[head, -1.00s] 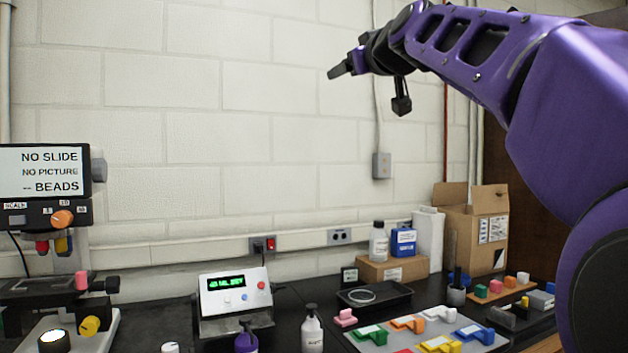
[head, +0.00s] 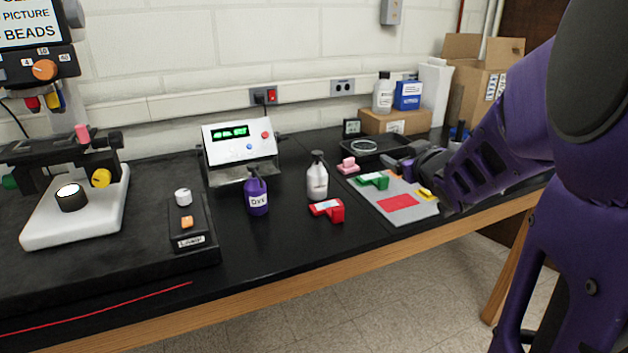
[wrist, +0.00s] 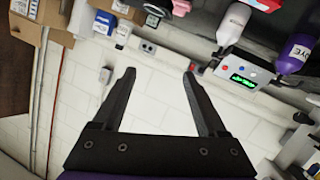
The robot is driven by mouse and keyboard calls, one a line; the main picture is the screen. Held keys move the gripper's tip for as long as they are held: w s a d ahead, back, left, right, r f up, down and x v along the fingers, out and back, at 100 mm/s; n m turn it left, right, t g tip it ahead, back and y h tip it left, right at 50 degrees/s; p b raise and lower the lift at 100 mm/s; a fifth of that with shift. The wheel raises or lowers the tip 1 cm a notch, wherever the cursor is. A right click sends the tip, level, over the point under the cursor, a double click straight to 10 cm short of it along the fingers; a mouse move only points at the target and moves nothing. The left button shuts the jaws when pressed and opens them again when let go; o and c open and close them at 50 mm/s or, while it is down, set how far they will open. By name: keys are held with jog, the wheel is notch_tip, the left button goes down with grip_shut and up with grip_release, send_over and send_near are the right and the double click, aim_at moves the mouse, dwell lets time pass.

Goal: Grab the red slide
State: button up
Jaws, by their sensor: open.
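The red slide (head: 328,210) lies on the black bench in front of the white bottle (head: 317,178), left of the grey mat (head: 415,213) and off it. A red piece at the top edge of the wrist view (wrist: 268,4) looks like the same slide, mostly cut off. A flat red rectangle (head: 398,202) marks the mat. My gripper (wrist: 159,75) is open with nothing between its fingers. In the head view it is over the mat's back right, right of the red slide and apart from it, hiding part of the mat.
A green slide (head: 372,180) and a yellow one (head: 426,194) are on the mat; a pink piece (head: 348,165) stands behind. A purple dye bottle (head: 256,192) stands left of the white bottle. The bench is clear in front of the red slide, up to its wooden edge (head: 290,272).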

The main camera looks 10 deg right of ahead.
jog(key=s+a+f+g+y, duration=0.1)
jog(key=s+a+f+y, duration=0.1)
jog(key=s+a+f, duration=0.3)
jog(key=s+a+f+g+y, duration=0.1)
jog(key=s+a+f+y, duration=0.1)
jog(key=s+f, duration=0.3)
jog(key=b, duration=0.3)
send_near(339, 214)
jog(key=x, duration=0.4)
jog(key=shift+w+d+r, duration=0.1)
jog(key=shift+d+r, duration=0.15)
jog(key=shift+w+a+f, duration=0.15)
jog(key=shift+w, duration=0.4)
jog(key=w, duration=0.1)
jog(key=w+a+f+b, duration=0.1)
jog(key=w+f, duration=0.1)
jog(key=shift+w+a+f, duration=0.1)
jog(key=shift+a+f, duration=0.05)
jog(key=shift+a, duration=0.15)
jog(key=shift+w+a+f, duration=0.1)
jog(key=shift+w+f, duration=0.05)
jog(key=shift+w, duration=0.4)
grip_shut()
